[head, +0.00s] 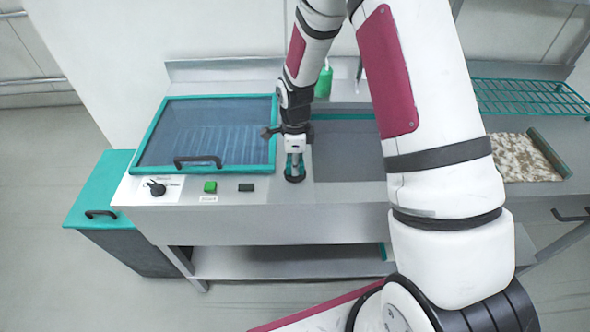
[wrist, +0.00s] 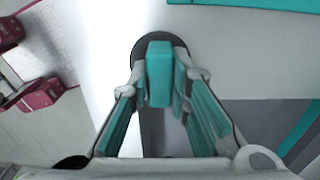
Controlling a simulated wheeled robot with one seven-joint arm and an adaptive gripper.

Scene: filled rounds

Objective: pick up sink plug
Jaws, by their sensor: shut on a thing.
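The sink plug (head: 294,179) shows in the head view as a small dark round thing at the counter's front part, under my gripper (head: 295,168). In the wrist view the plug (wrist: 160,72) has an upright teal block on a dark round disc. The fingertips of my gripper (wrist: 160,88) are on both sides of the teal block, shut on it. The dark disc lies beyond the fingertips and is partly hidden by them. I cannot tell whether the disc touches the counter or is slightly above it.
A teal-framed lidded panel (head: 205,130) with a black handle is left of my gripper. A knob (head: 156,188) and a green button (head: 210,187) are in front of it. The grey basin (head: 348,150) is to the right. A green bottle (head: 323,82) stands behind.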

